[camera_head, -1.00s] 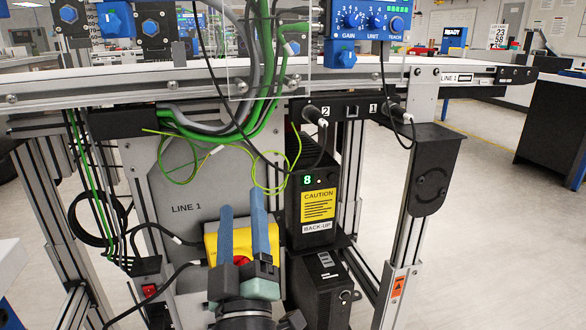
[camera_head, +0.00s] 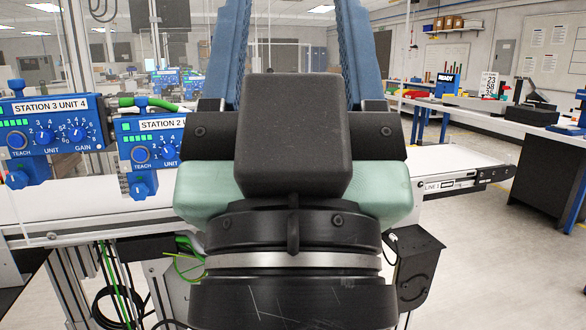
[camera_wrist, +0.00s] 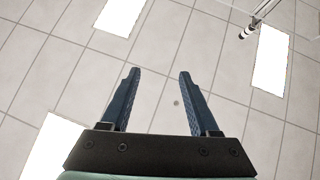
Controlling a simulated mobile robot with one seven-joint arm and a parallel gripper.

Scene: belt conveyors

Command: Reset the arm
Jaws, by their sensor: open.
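My gripper (camera_head: 294,50) is raised close in front of the head camera and fills the middle of that view. Its two blue fingers point up and stand wide apart with nothing between them. In the wrist view my gripper (camera_wrist: 157,75) is also open and empty, with the tiled ceiling (camera_wrist: 60,70) behind it. My wrist and gripper body hide the middle of the conveyor.
The conveyor line (camera_head: 460,168) runs across behind my gripper. Blue control boxes labelled Station 3 Unit 4 (camera_head: 50,125) and Station 2 (camera_head: 150,145) stand at the left. A workbench (camera_head: 500,115) is at the right. Open floor (camera_head: 480,260) lies at lower right.

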